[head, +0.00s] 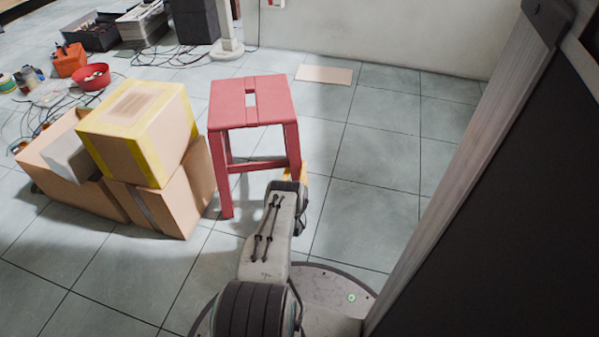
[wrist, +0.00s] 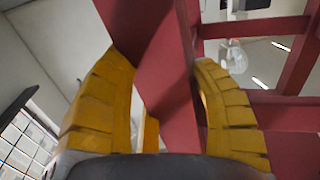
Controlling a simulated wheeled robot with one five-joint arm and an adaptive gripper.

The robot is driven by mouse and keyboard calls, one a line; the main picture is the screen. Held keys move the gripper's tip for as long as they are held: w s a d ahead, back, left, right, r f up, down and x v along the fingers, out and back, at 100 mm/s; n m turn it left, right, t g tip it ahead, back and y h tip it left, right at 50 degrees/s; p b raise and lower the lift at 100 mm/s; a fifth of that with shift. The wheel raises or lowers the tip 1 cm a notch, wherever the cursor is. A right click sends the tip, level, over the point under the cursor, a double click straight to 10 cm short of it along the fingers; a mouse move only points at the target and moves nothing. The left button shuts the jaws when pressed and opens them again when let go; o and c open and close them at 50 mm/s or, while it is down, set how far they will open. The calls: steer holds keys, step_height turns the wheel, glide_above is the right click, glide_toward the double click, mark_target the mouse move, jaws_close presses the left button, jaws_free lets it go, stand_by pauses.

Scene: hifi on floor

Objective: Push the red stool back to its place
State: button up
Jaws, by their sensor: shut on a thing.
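The red stool (head: 250,103) stands upright on the tiled floor ahead of me, with a slot in its seat. My gripper (head: 296,172) is at its near right leg (head: 292,148), below the seat. In the wrist view, the yellow fingers of my gripper (wrist: 162,68) lie on both sides of a red leg (wrist: 160,85) and are shut on it. A flat tan rectangle (head: 323,74) lies on the floor behind and to the right of the stool, near the wall. My arm hides part of the floor in front of the stool.
Cardboard boxes (head: 140,130) are stacked close to the stool's left. A red bowl (head: 91,76), cables and an orange container (head: 69,60) lie farther left. A pale wall (head: 390,35) closes the back. A dark panel (head: 500,220) stands at right. Floor right of the stool is clear.

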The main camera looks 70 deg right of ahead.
steer(key=shift+d, duration=0.1)
stand_by(0.3)
steer(key=shift+s+d, duration=0.2)
steer(key=shift+d, duration=0.35)
steer(key=o, duration=1.4)
steer(key=shift+c, duration=0.2)
steer(key=shift+a, duration=0.1)
steer(key=s+a, duration=0.1)
steer(key=a, duration=0.6)
steer(key=shift+s+a, duration=0.15)
steer(key=shift+s, duration=0.05)
